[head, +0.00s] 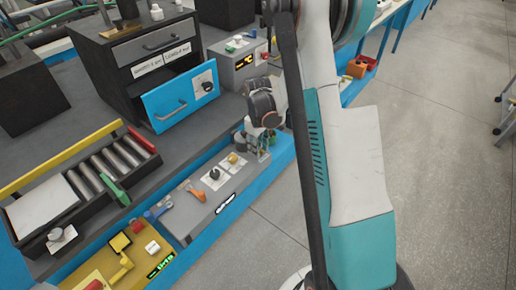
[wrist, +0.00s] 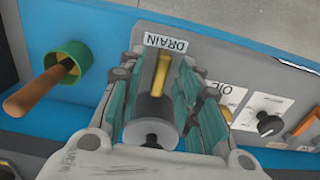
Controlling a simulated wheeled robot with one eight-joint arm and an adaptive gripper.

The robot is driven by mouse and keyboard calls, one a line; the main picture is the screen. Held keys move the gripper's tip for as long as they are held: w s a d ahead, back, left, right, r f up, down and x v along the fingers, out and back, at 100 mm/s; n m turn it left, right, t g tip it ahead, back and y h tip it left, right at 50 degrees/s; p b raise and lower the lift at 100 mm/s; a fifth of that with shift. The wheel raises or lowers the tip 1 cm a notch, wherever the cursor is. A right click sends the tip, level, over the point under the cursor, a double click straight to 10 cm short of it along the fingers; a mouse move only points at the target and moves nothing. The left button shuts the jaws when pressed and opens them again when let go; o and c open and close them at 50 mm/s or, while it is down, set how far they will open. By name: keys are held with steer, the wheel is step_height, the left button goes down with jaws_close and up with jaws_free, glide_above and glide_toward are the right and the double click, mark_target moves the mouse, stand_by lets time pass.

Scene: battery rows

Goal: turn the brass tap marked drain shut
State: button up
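The brass tap (wrist: 162,72) is a yellow lever on a grey cylindrical body (wrist: 150,115), below a white plate (wrist: 166,42) reading DRAIN. My gripper (wrist: 158,80) is open in the wrist view, with one teal-padded finger on each side of the tap. Gaps show between the fingers and the lever, and I see no clear contact. The lever points up toward the DRAIN plate in this view. In the head view my gripper (head: 258,142) is low at the blue bench front, and the tap is hidden behind it.
A green socket (wrist: 72,58) with a wooden handle (wrist: 32,92) sticks out left of the tap. An open blue drawer (head: 180,98) juts out above the bench.

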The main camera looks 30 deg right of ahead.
jaws_close()
steer(key=shift+m, duration=0.4)
steer(key=m+b, duration=0.1)
steer(key=m, duration=0.2)
steer(key=shift+m, duration=0.4)
steer(key=m, duration=0.4)
steer(key=shift+m, duration=0.3)
steer(key=m+b, duration=0.1)
steer(key=m, duration=0.7)
steer(key=shift+m, duration=0.3)
